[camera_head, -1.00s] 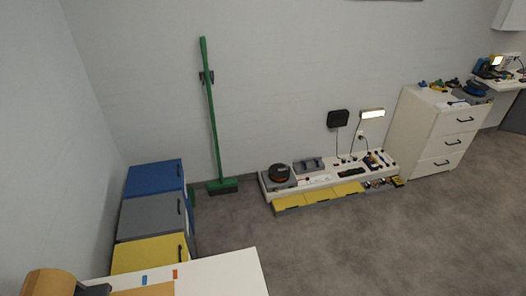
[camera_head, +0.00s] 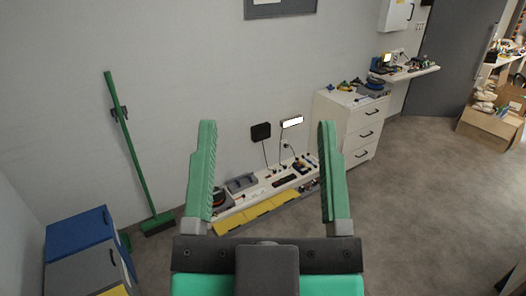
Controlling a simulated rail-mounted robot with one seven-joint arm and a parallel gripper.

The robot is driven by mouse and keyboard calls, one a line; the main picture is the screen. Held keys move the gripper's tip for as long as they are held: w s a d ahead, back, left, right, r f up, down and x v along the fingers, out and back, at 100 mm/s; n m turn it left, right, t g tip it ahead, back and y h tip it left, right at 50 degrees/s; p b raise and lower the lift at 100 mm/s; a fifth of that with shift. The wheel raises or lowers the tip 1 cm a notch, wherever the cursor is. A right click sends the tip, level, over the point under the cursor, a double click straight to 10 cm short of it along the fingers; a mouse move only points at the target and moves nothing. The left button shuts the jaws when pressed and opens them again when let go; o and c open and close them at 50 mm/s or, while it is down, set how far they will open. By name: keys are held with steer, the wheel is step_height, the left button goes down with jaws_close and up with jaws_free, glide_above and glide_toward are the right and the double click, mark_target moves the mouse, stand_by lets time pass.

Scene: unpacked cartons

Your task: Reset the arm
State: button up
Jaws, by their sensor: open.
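My gripper (camera_head: 265,165) is in the lower middle of the head view, pointing up and away. Its two green ribbed fingers are wide apart with nothing between them. The dark palm and a green body part show at the bottom edge. The rest of my arm is out of view. Through the gap between the fingers I see the low white bench behind, well beyond the gripper.
A low white bench (camera_head: 262,197) with tools and yellow fronts stands along the wall. A white drawer cabinet (camera_head: 340,118) stands right of it. Blue and grey cabinets (camera_head: 80,228) and a green broom (camera_head: 130,150) are left. Cartons (camera_head: 488,127) stand far right. Grey floor (camera_head: 430,200) is clear.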

step_height(320, 180, up, 26)
steer(key=p, duration=2.6)
steer(key=shift+a, duration=0.15)
